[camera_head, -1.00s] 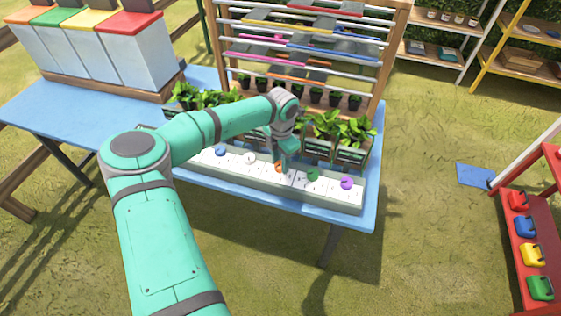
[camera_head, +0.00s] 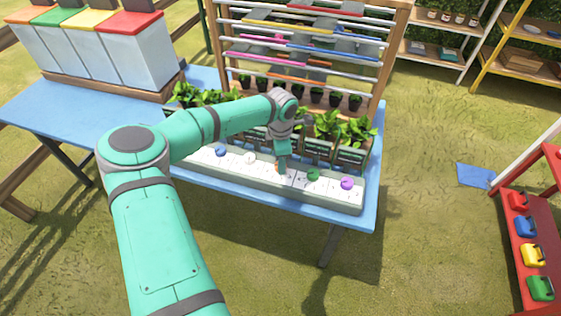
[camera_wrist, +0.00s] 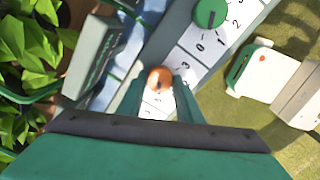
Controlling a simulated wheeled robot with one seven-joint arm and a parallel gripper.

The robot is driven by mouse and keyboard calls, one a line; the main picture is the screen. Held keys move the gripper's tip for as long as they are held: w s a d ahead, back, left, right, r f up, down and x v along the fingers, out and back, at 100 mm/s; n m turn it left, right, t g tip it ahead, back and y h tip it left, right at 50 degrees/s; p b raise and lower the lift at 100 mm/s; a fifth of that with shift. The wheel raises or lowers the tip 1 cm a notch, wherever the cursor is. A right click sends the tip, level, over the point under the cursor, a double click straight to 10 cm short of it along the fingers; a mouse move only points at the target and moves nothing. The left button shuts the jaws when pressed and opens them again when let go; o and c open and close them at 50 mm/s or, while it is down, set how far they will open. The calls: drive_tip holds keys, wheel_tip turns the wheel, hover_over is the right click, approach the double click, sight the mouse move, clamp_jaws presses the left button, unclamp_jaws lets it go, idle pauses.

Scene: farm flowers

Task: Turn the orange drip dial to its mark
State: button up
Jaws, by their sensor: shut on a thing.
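The orange drip dial (camera_wrist: 160,79) is on a white numbered panel (camera_wrist: 205,41) and sits between my gripper's two fingers in the wrist view. My gripper (camera_wrist: 160,92) is shut on the dial. In the head view my gripper (camera_head: 283,169) points down at the panel and hides most of the dial. A dark pointer line shows on top of the dial. The number 3 shows beside it, and other figures are partly hidden by the fingers. I cannot tell which mark is the dial's own.
A green dial (camera_wrist: 210,12) is the neighbour on the panel. Blue (camera_head: 221,151), white (camera_head: 249,158) and purple (camera_head: 347,183) dials sit along the same strip. Leafy plants in planters (camera_head: 351,155) stand close behind it. A slatted rack (camera_head: 384,70) rises at the back.

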idle(0.3)
drive_tip(key=o, duration=1)
drive_tip(key=shift+o, duration=0.2)
drive_tip(key=shift+r, duration=0.1)
wheel_tip(320, 180, up, 11)
drive_tip(key=shift+s+f, duration=0.15)
drive_tip(key=shift+f, duration=0.05)
drive_tip(key=shift+d, duration=0.1)
